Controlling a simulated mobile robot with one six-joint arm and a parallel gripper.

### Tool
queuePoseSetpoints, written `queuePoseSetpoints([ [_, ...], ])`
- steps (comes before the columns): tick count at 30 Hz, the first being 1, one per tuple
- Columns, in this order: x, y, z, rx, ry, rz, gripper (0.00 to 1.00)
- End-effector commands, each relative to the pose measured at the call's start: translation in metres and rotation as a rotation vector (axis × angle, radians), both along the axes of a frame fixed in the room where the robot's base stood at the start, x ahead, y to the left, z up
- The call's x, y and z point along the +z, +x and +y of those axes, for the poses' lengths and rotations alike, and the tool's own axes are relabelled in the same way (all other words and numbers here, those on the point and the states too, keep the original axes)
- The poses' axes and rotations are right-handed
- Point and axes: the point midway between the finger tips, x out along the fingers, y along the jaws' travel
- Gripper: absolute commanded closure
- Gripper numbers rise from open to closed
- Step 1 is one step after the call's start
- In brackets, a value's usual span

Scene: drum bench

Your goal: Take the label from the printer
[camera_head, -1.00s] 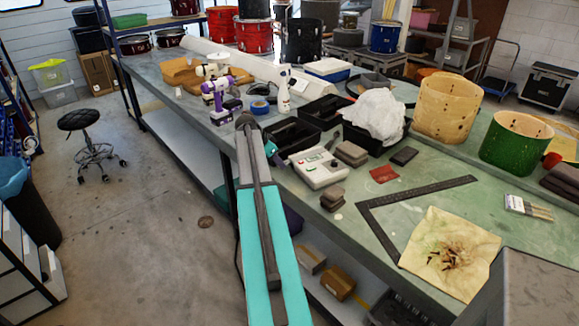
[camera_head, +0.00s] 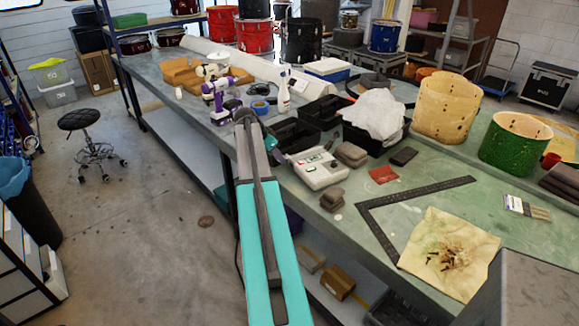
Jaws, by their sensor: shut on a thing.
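The label printer (camera_head: 322,172) is a white box with a small green panel, on the near part of the green bench. My teal and grey arm reaches up from the bottom edge to the bench. My gripper (camera_head: 277,157) is small and dark, just left of the printer, and partly hidden by my own arm. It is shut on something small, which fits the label. The label itself is too small and covered to make out.
Dark bins (camera_head: 295,133) stand behind the printer, one with a white bag (camera_head: 375,115). Grey blocks (camera_head: 350,154), a red sheet (camera_head: 383,174) and a black square (camera_head: 410,192) lie to the right. A purple drill (camera_head: 218,92) stands farther back.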

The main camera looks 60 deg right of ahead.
Motion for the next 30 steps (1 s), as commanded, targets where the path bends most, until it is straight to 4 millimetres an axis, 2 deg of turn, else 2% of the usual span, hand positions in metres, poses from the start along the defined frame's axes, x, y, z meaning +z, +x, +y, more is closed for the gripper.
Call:
queuePoseSetpoints([
  [16,0.018,0.000,0.000,0.001,0.000,-0.001,0.91],
  [30,0.019,0.000,0.000,0.000,0.000,0.000,0.91],
])
